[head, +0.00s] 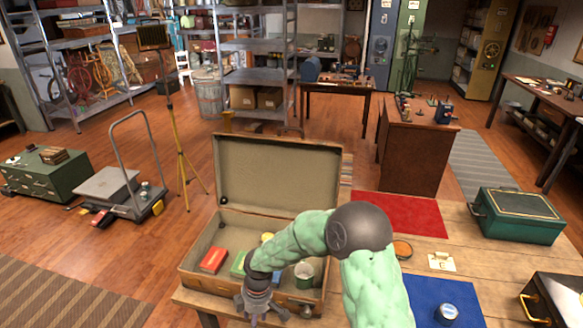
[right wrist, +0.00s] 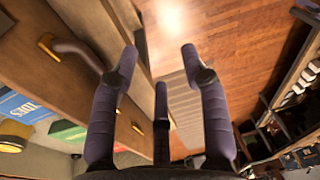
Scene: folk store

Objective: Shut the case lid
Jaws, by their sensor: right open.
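The brown suitcase (head: 196,282) stands open on the wooden table. Its lid (head: 275,172) is raised upright at the back, lining facing me. A red book (head: 212,260), a green book (head: 238,264) and a green tin (head: 304,271) lie inside, and a blue book marked TIDES shows in the right wrist view (right wrist: 22,104). My green right arm reaches across the case's right side. My right gripper (head: 258,316) is at the case's front edge, pointing down, apart from the lid. In the right wrist view its fingers (right wrist: 158,55) are spread and empty. My left gripper is out of view.
On the table to the right are a red mat (head: 400,212), a blue mat (head: 425,295) with a small tin (head: 447,314), a green box (head: 518,215) and a dark case (head: 550,302). A tripod (head: 180,140) and trolley (head: 110,190) stand left on open floor.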

